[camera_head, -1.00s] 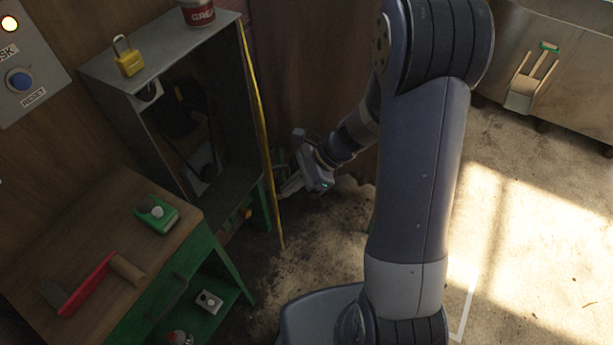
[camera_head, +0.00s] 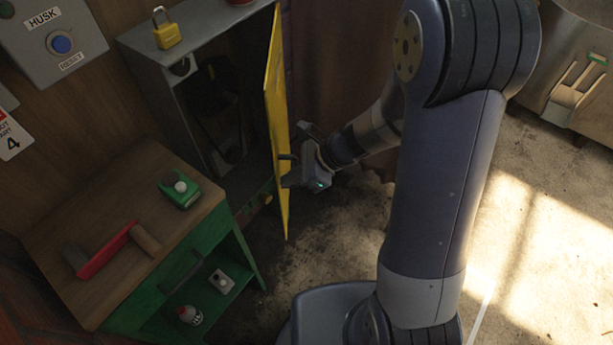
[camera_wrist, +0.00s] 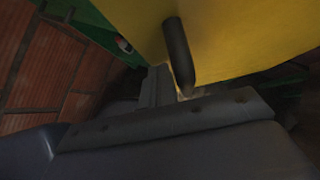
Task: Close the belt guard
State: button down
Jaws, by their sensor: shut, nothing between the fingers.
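The belt guard is a yellow panel (camera_head: 275,110) on the right side of the open grey housing (camera_head: 150,50). It stands open, jutting out, and I see it nearly edge-on. In the wrist view the yellow panel (camera_wrist: 250,40) fills the upper right, with a dark bar-shaped handle (camera_wrist: 178,50) standing out from it. My gripper (camera_head: 288,178) is shut and empty at the guard's outer part, close to the handle. In the wrist view my fingers (camera_wrist: 158,85) point toward the panel beside the handle. I cannot tell whether they touch it.
A wooden-topped green bench (camera_head: 120,215) stands left, bearing a red-and-wood tool (camera_head: 105,250) and a green device (camera_head: 180,190). A yellow padlock (camera_head: 166,30) sits on the housing. A control box (camera_head: 55,40) is on the wall. Floor on the right is open.

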jog(key=w+a+m+t+b, duration=0.2)
jog(key=w+a+m+t, duration=0.1)
jog(key=a, duration=1.3)
jog(key=shift+m+h, duration=0.4)
jog(key=shift+m, duration=0.2)
jog(key=shift+w+d, duration=0.15)
